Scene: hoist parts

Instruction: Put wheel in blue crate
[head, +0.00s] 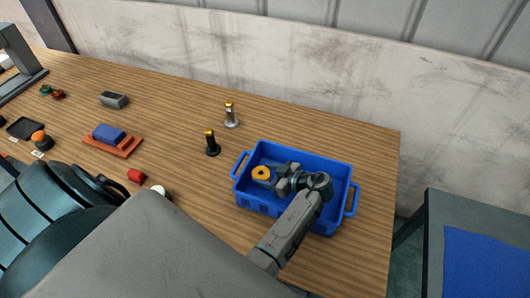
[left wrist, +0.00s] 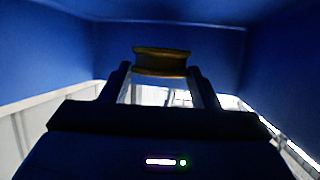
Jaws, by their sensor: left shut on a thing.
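The wheel (head: 260,172) is a yellow-orange ring with a dark centre. It is at the left side of the blue crate (head: 353,177), inside its rim as seen from above. My left gripper (head: 268,174) is shut on the wheel, over the crate's inside. In the left wrist view the wheel (left wrist: 162,62) sits between the two fingertips, with blue crate walls (left wrist: 210,52) around it. I cannot tell whether the wheel touches the crate floor. My right gripper is not in view.
A black post with a yellow top (head: 212,143) and a grey one (head: 231,116) stand left of the crate. A blue block (head: 108,134) on an orange-red base, a grey block (head: 114,100) and small red parts lie further left. The table (head: 170,122) is clear behind the crate.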

